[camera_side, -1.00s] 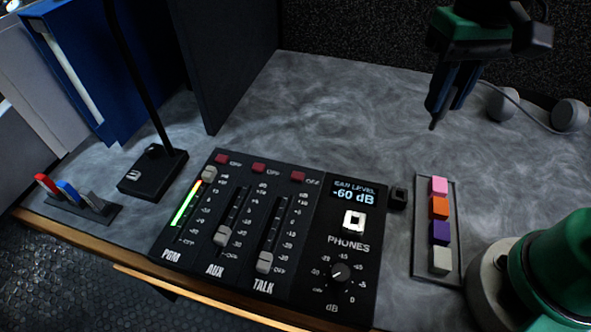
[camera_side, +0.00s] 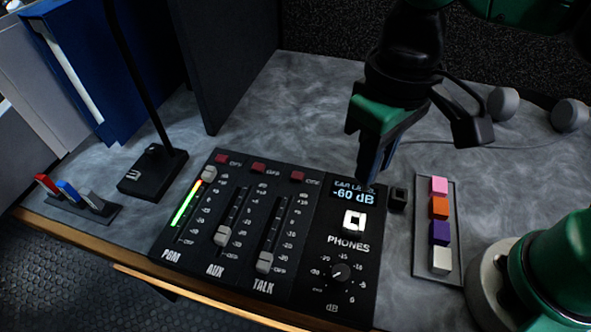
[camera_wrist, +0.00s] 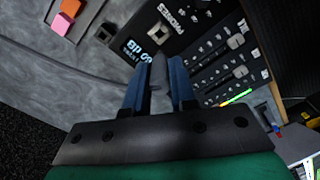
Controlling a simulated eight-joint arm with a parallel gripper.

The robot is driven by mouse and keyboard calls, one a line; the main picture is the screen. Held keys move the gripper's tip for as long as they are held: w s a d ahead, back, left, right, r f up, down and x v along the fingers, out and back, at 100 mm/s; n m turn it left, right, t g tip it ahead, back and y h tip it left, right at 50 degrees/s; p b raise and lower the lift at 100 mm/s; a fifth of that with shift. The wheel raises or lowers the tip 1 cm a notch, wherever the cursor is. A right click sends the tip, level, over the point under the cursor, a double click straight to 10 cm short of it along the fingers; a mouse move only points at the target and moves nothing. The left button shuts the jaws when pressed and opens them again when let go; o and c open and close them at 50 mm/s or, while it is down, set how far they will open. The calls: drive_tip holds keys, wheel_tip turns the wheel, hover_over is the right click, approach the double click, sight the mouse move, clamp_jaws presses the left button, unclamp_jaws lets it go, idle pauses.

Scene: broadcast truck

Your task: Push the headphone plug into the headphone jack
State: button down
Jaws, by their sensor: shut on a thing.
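My gripper (camera_side: 372,170) is shut on the headphone plug (camera_wrist: 159,72), a grey piece between the two blue fingers in the wrist view. In the side view the fingers hide most of the plug. The headphone jack (camera_side: 355,221) is a white square with a dark opening, above the PHONES label on the mixer panel. It also shows in the wrist view (camera_wrist: 159,33), ahead of the plug. My gripper is above the far edge of the mixer, over the display (camera_side: 352,194), and the plug is apart from the jack.
A small black block (camera_side: 398,199) stands beside the mixer (camera_side: 318,250). A rack of coloured blocks (camera_side: 449,270) lies to its right. Headphones (camera_side: 570,115) with a thin cable lie at the back right. A microphone stand (camera_side: 152,174) is at the left.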

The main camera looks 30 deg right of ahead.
sight(366, 190)
drive_tip(key=shift+f, duration=2.85)
drive_tip(key=shift+f, duration=1.65)
drive_tip(key=c, duration=0.6)
unclamp_jaws()
drive_tip(key=shift+c, duration=0.2)
drive_tip(key=shift+r, duration=2.8)
